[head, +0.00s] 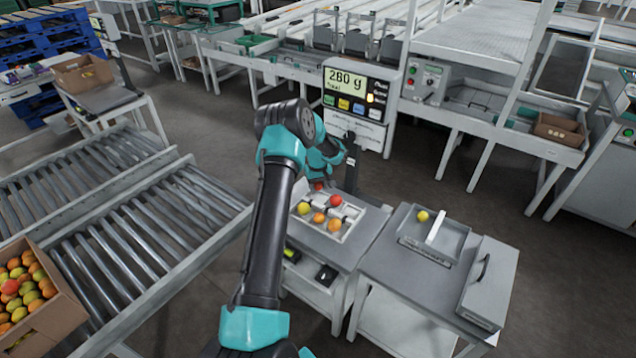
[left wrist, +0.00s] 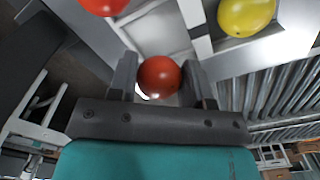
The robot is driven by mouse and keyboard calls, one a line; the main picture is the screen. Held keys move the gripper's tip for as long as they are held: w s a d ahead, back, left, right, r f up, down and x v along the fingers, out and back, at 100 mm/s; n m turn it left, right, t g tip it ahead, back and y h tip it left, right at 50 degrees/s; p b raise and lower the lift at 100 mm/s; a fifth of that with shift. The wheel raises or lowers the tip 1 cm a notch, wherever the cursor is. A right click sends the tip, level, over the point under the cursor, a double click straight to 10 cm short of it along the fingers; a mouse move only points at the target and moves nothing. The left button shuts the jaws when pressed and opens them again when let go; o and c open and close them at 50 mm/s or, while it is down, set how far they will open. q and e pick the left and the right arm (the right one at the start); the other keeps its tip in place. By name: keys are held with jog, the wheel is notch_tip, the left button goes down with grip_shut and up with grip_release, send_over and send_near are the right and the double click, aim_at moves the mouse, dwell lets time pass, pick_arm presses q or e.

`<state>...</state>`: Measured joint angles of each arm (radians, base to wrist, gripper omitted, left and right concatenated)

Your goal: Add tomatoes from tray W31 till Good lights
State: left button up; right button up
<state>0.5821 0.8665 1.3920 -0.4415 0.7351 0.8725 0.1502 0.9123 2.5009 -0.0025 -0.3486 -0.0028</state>
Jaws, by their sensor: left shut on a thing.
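My left gripper (head: 318,182) is shut on a red tomato (left wrist: 158,76), which sits between its two fingers in the left wrist view. It is at the far left corner of a white divided tray (head: 352,212); I cannot tell whether the tomato touches the tray. This tray holds a red tomato (head: 336,200), orange tomatoes (head: 319,218) and a yellow one (head: 303,208). The scale display (head: 345,78) reads 260 g, Total, with one amber light (head: 370,98) lit beside it. No W31 label is legible. My right gripper is not in view.
A grey tray (head: 410,240) with a yellow tomato (head: 423,215) and a white strip stands on the right-hand table, beside a grey box with a handle (head: 488,285). A carton of tomatoes (head: 62,318) is at lower left, by the roller conveyor (head: 130,240).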

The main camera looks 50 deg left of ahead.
aim_at(318, 199)
pick_arm(q)
jog(key=shift+f, duration=2.5)
jog(key=o, duration=0.8)
jog(key=shift+c, duration=0.2)
jog(key=c, duration=0.3)
jog(key=shift+r, duration=3.5)
